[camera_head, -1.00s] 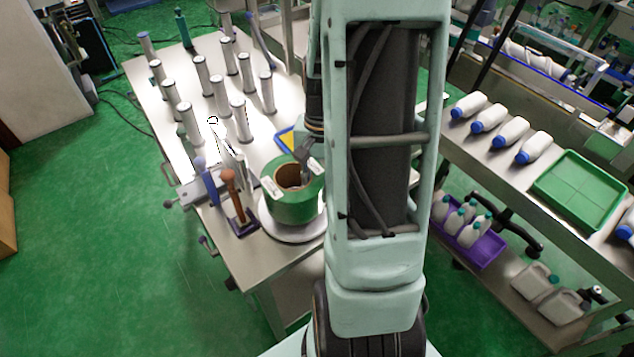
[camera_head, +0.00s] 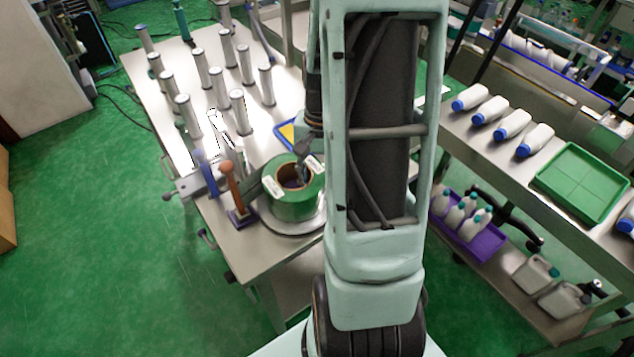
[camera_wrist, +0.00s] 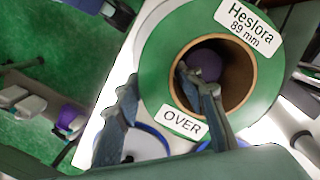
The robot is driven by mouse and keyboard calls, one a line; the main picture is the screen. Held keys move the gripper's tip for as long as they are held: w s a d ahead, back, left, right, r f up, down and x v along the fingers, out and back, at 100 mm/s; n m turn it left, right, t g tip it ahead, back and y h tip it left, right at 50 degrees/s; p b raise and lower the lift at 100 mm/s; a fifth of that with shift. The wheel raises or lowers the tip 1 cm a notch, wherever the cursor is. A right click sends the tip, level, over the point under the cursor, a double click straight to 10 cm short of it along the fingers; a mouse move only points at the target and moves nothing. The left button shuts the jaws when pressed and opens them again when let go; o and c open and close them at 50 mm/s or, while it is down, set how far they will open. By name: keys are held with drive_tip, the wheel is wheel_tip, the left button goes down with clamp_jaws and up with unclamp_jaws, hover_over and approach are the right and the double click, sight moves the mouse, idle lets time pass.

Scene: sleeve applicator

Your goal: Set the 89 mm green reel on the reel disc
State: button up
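The green reel (camera_head: 292,206) has a brown core and white labels; the wrist view shows it (camera_wrist: 264,82) marked "Heslora 89 mm" and "OVER". It is upright over the pale round reel disc (camera_head: 292,230), whose near rim shows below it. I cannot tell whether the reel touches the disc. A purple round piece (camera_wrist: 205,64) shows down inside the core. My gripper (camera_wrist: 157,78) straddles the reel wall, one finger inside the core and one outside, and appears shut on it. In the head view my arm hides part of the reel and disc.
An orange-brown handle (camera_head: 231,180) on a dark base stands just left of the disc, beside a blue handle (camera_head: 207,175). Several silver posts (camera_head: 219,92) rise from the table behind. A blue-and-yellow tray (camera_head: 286,133) lies beyond the reel. A side bench (camera_head: 490,160) is at right.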

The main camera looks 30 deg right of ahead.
drive_tip(key=shift+r, duration=0.1)
wheel_tip(320, 180, up, 13)
drive_tip(key=w+d+p, duration=0.1)
idle(0.5)
idle(0.4)
